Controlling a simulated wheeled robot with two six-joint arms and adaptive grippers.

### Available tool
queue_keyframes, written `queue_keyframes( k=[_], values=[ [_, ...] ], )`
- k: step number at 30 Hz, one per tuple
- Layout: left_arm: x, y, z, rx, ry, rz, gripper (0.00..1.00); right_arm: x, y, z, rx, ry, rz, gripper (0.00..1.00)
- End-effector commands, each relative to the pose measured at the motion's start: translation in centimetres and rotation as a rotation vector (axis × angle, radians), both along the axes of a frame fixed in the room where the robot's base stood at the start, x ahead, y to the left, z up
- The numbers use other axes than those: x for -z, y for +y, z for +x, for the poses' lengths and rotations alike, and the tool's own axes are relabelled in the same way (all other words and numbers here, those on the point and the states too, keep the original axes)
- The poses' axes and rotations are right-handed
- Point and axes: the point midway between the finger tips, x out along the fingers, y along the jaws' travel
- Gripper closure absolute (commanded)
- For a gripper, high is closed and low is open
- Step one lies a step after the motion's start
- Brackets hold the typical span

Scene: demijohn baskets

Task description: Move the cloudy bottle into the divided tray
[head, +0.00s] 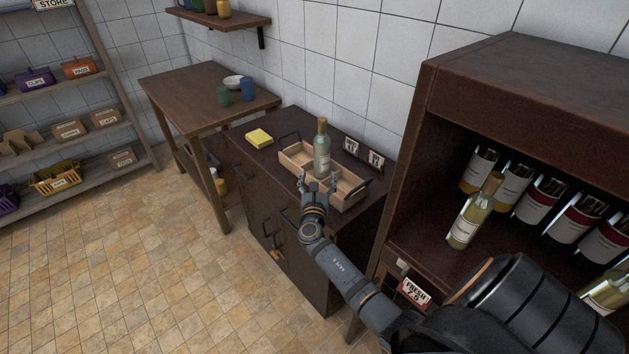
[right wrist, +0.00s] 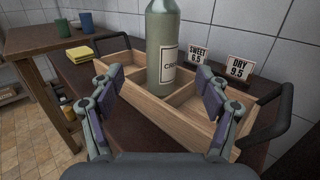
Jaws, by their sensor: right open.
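The cloudy bottle (head: 322,155) is grey-green with a pale label and a tan top. It stands upright within the wooden divided tray (head: 350,200) on the dark cabinet. In the right wrist view the bottle (right wrist: 161,50) rises above the tray walls (right wrist: 155,122), its top cut off by the frame. I cannot tell exactly which compartment its base is in. My right gripper (head: 318,186) is open at the tray's near side. In the right wrist view its fingers (right wrist: 160,88) are spread wide, with the bottle beyond them and not gripped. My left gripper is not in view.
A dark shelf unit (head: 440,100) at right holds several bottles, one pale yellow bottle (head: 474,212) leaning forward. A wooden table (head: 190,90) stands beyond.

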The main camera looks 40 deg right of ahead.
Motion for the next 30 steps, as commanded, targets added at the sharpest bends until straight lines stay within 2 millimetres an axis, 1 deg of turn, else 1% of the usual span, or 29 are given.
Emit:
queue_keyframes(
  k=[3, 6, 9, 14, 17, 23, 25, 26, 28, 29, 30],
  values=[
    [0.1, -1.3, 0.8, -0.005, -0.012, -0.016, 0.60, 0.0, -0.1, 0.0, -0.001, 0.000, 0.000, 0.24],
    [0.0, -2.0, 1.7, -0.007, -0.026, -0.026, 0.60, 0.0, -0.1, 0.0, -0.001, -0.001, 0.001, 0.24],
    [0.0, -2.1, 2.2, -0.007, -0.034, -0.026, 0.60, 0.0, -0.1, 0.0, -0.001, -0.001, 0.001, 0.24],
    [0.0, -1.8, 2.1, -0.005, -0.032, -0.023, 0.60, -0.1, 0.1, 0.0, -0.007, -0.017, 0.031, 0.24],
    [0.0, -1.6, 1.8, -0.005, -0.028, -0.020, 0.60, -0.2, 1.1, -0.2, -0.046, -0.112, 0.214, 0.24],
    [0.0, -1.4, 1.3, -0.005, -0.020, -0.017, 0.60, -1.7, 5.6, -0.6, -0.174, -0.420, 0.852, 0.24],
    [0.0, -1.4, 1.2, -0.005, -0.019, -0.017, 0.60, -1.6, 7.2, -0.9, -0.202, -0.501, 1.072, 0.24],
    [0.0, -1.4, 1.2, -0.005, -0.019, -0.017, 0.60, -1.2, 7.8, -1.1, -0.206, -0.529, 1.167, 0.24],
    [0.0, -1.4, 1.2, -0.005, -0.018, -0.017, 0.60, 0.9, 9.2, -1.6, -0.188, -0.571, 1.383, 0.24],
    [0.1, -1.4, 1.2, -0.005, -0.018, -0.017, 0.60, 2.6, 9.7, -2.0, -0.162, -0.578, 1.474, 0.24],
    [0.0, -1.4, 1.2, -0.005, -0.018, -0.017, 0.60, 4.8, 10.0, -2.5, -0.124, -0.576, 1.556, 0.24]
  ],
)
